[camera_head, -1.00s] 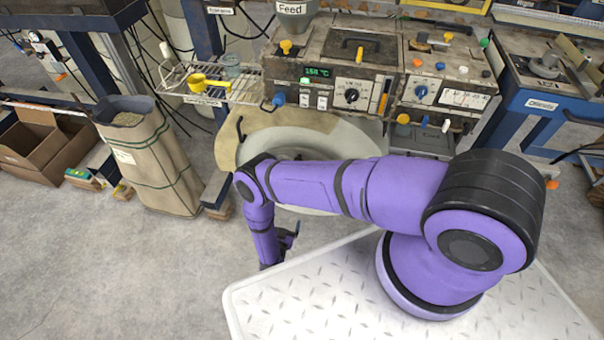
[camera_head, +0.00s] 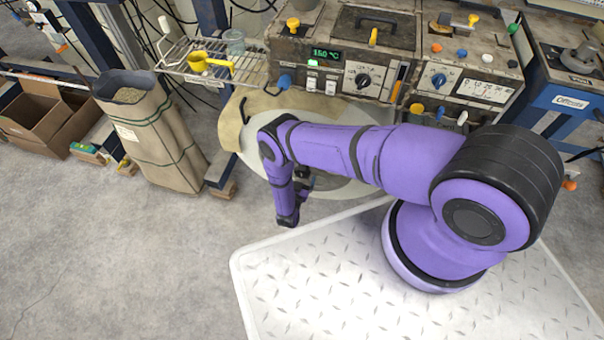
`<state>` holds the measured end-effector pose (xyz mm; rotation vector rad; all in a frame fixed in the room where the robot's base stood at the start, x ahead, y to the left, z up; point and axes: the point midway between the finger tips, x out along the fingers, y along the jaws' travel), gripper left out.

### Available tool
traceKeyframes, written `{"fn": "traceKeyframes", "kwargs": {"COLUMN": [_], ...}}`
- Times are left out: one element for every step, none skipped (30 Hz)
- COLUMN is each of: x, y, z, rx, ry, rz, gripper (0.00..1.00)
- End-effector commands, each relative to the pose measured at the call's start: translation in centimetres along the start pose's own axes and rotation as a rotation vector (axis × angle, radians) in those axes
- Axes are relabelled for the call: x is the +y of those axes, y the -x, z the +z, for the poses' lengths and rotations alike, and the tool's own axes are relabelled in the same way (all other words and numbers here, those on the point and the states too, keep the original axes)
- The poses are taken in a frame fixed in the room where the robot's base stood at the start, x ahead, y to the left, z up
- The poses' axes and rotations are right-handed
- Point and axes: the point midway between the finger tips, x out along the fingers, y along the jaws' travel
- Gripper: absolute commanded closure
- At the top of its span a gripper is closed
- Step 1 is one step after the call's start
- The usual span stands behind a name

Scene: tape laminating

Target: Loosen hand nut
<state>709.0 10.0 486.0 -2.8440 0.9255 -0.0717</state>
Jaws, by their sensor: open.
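A grimy machine with control panels (camera_head: 300,50) stands at the back. It carries several knobs, among them a yellow knob on the upper left (camera_head: 293,23), a yellow knob below its front (camera_head: 416,108) and a blue knob (camera_head: 284,82). I cannot tell which part is the hand nut. My purple arm reaches left across the pale round part below the machine. My gripper (camera_head: 304,178) shows only as a small dark shape beside the purple wrist, over that round part. It is open, mostly hidden by the wrist, and I see nothing held in it.
A wire rack (camera_head: 205,62) with a yellow scoop (camera_head: 210,64) and a glass beaker (camera_head: 235,42) juts out left of the machine. A tall sack (camera_head: 150,130) and cardboard boxes (camera_head: 40,120) stand at left. Grey floor (camera_head: 120,260) is clear in front.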

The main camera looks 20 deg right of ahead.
Motion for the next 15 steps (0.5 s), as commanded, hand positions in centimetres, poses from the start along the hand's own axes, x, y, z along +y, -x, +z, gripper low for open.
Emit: {"fn": "traceKeyframes", "kwargs": {"x": [0.0, 0.0, -0.1, -0.1, -0.1, 0.0, 0.0, 0.0, 0.0, 0.0, 0.0, 0.0, 0.0, 0.0, 0.0], "y": [-0.6, -0.9, -1.2, -1.4, -1.5, -1.7, -1.8, -1.8, -1.9, -1.9, -1.9, -1.9, -1.9, -1.9, -1.9], "z": [0.0, 0.0, 0.0, 0.0, 0.0, 0.0, 0.0, 0.0, 0.0, 0.0, 0.0, 0.0, 0.0, 0.0, 0.0], "rx": [0.001, 0.001, 0.002, 0.002, 0.001, 0.001, 0.001, 0.000, 0.000, 0.000, 0.000, 0.000, 0.000, 0.000, 0.000], "ry": [-0.001, -0.001, 0.000, 0.000, 0.000, 0.000, 0.000, 0.000, 0.000, 0.000, 0.000, 0.000, 0.000, 0.000, 0.000], "rz": [0.000, 0.000, -0.001, -0.001, -0.001, -0.001, -0.001, -0.001, -0.001, -0.001, -0.001, -0.001, -0.001, -0.001, -0.001], "gripper": [0.05, 0.05, 0.05, 0.05, 0.05, 0.05, 0.05, 0.05, 0.05, 0.05, 0.05, 0.05, 0.05, 0.05, 0.05]}}
